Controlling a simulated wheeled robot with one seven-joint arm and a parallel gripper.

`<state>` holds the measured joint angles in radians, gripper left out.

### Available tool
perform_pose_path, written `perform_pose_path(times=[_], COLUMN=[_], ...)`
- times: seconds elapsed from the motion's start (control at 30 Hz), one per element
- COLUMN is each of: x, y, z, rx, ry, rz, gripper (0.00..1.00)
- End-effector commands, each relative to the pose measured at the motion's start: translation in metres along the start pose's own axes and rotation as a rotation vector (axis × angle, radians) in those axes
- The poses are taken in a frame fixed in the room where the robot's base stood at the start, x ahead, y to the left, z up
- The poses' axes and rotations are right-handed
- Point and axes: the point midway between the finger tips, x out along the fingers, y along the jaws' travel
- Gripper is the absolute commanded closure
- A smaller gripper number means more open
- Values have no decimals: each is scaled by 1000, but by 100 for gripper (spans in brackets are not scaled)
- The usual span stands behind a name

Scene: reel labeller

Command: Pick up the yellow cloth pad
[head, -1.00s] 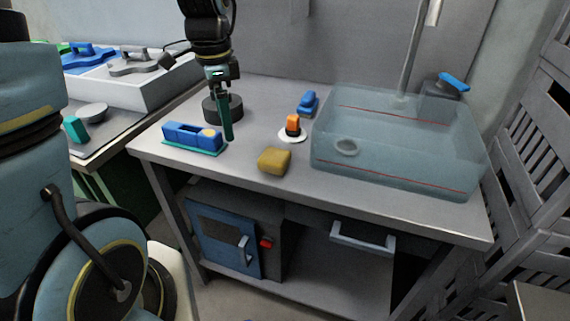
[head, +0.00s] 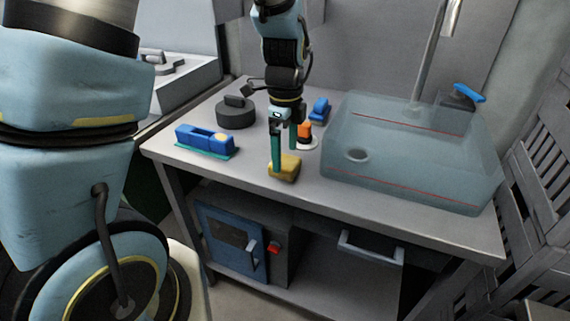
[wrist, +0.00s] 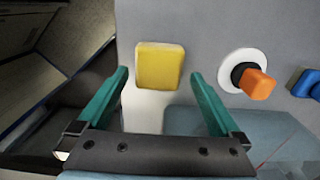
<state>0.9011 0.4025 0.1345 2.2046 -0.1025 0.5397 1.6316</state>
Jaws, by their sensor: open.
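The yellow cloth pad (head: 286,172) lies on the grey worktop, near its front edge and left of the clear basin. In the wrist view the pad (wrist: 159,66) is a rounded yellow block, ahead of and between the two green fingers. My gripper (head: 284,158) points down over the pad with its fingers apart. In the wrist view my gripper (wrist: 158,88) is open, with nothing between its fingertips. In the head view the near finger covers part of the pad's left side. Whether a finger touches the pad cannot be told.
An orange knob (head: 305,132) on a white disc stands just behind the pad, with a blue item (head: 319,109) beyond. A clear basin (head: 410,190) stands at right. A blue holder (head: 205,139) and a dark round weight (head: 236,116) stand at left.

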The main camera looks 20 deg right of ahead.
Motion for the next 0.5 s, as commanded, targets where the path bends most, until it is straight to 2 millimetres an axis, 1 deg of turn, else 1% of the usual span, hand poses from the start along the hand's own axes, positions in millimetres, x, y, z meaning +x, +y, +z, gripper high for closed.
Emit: perform_pose_path(times=[0.1, 0.2, 0.33, 0.5], x=[17, 28, 34, 34], y=[3, 3, 2, 2], z=[0, 0, 0, 0], rx=[0, 0, 1, 1], ry=[-1, 1, 1, 1], rz=[6, 4, 1, 0], gripper=[0, 0, 0, 0])
